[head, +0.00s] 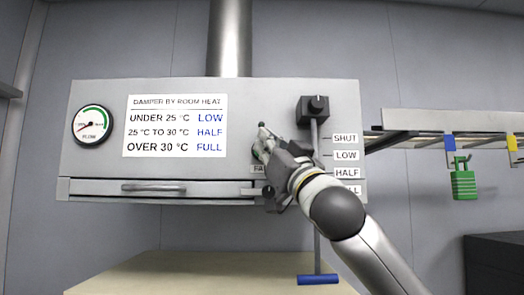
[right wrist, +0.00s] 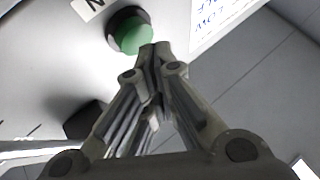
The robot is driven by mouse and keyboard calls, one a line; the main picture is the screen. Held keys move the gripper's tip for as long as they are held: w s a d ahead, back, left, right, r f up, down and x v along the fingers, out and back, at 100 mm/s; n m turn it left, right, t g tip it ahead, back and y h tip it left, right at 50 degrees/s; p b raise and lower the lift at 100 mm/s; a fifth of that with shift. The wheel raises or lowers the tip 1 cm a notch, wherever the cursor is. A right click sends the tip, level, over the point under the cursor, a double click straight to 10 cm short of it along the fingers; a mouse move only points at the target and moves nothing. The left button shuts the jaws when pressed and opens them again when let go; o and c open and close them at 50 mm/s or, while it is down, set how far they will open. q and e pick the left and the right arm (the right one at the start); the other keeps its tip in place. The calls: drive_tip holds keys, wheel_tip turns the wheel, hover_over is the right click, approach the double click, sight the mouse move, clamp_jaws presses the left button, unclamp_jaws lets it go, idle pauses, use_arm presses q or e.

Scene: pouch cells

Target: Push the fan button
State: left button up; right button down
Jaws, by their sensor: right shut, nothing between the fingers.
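The green round button (right wrist: 130,38) in a dark collar is on the grey hood front, beside a label of which only an "N" shows in the right wrist view. In the head view my right gripper (head: 263,131) hides most of it. My right gripper is shut and empty. Its fingertips (right wrist: 155,48) are at the button's lower right edge in the right wrist view; I cannot tell whether they touch it. My left gripper is not in view.
The hood (head: 90,165) carries a gauge (head: 93,125), a damper sign (head: 175,126) and a black knob (head: 315,105). A rod with a blue handle (head: 318,280) hangs at right, above a pale tabletop (head: 190,275). A green padlock (head: 464,185) hangs from a rack.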

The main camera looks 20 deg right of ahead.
idle(0.5)
drive_tip(key=shift+w+d, duration=0.15)
drive_tip(key=shift+w, duration=0.25)
drive_tip(key=shift+w+p, duration=0.15)
drive_tip(key=shift+p, duration=0.2)
idle(0.4)
drive_tip(key=shift+s+b, duration=0.3)
drive_tip(key=shift+s, duration=0.2)
drive_tip(key=shift+s, duration=0.1)
drive_tip(key=s+a+b, duration=0.2)
drive_tip(key=s, duration=0.3)
drive_tip(key=shift+s, duration=0.35)
